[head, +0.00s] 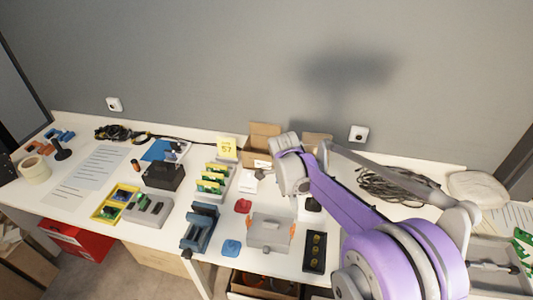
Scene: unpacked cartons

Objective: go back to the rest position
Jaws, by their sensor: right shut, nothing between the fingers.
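My right arm comes in from the lower right, with purple and grey links reaching up and left over the table (160,240). My right gripper (311,204) is small and dark, partly hidden by the arm, over the table right of the grey box with orange clips (268,233). It is shut and holds nothing. My left gripper is not in view.
A black tray with round parts (315,252), a blue fixture (200,228) and a rack of green boards (212,180) are near the arm. Small cartons (264,137) stand by the wall, coiled cable (395,186) at right. An open drawer (262,285) is below.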

